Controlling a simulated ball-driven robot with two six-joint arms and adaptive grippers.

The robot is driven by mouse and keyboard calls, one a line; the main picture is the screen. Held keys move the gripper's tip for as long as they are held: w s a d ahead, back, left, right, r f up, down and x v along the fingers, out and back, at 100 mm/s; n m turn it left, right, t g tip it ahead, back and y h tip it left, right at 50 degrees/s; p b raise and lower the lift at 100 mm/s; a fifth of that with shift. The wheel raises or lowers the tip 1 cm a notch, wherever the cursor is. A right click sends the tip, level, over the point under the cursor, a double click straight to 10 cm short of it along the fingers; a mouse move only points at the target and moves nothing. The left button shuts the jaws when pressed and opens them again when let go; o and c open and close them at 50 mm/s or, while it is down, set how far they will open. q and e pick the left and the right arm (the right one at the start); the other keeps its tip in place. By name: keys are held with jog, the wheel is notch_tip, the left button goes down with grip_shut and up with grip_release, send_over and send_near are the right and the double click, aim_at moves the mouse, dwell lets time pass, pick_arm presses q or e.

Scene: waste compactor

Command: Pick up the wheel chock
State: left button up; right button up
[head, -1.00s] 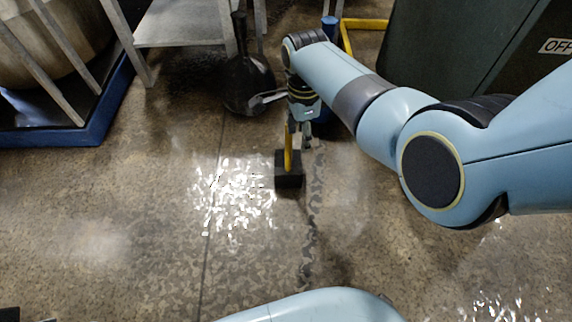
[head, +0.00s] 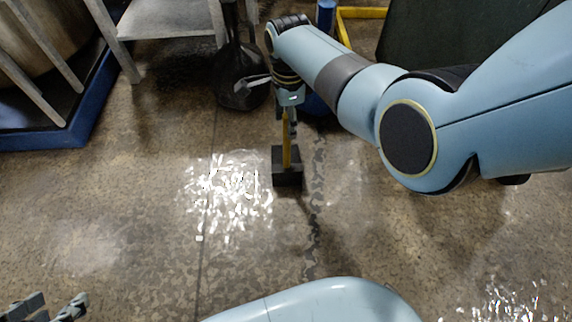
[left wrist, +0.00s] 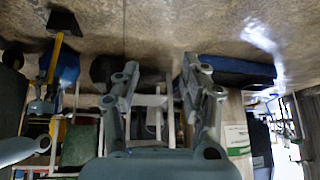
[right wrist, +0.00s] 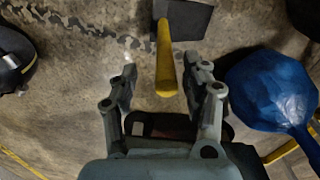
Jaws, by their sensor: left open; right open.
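The wheel chock, a black block (head: 287,177) with a yellow handle (head: 287,150), stands on the floor in the middle of the head view. My right gripper (head: 290,103) is open right at the handle's upper end. Contact cannot be told. My left gripper (head: 45,306) is open and empty at the lower left, well away from the chock. The chock (left wrist: 63,22) also shows in the left wrist view.
A dark shovel (head: 240,75) stands behind the chock to the left, and a blue shovel (right wrist: 272,92) is close to my right gripper. A metal rack (head: 165,22) and blue pallet (head: 75,130) are at the left. The floor around the chock is clear.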

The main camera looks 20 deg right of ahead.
aim_at(286, 137)
pick_arm(q)
jog(key=f+t+b, duration=0.1)
jog(key=s+f+t+b, duration=0.1)
jog(key=t, duration=0.1)
jog(key=f+t+b, duration=0.1)
jog(key=t+b, duration=0.1)
jog(key=shift+s+d+f, duration=0.35)
jog(key=shift+s, duration=0.05)
pick_arm(e)
jog(key=f, duration=0.5)
jog(key=shift+w, duration=0.35)
grip_shut()
jog(key=shift+w+r, duration=0.1)
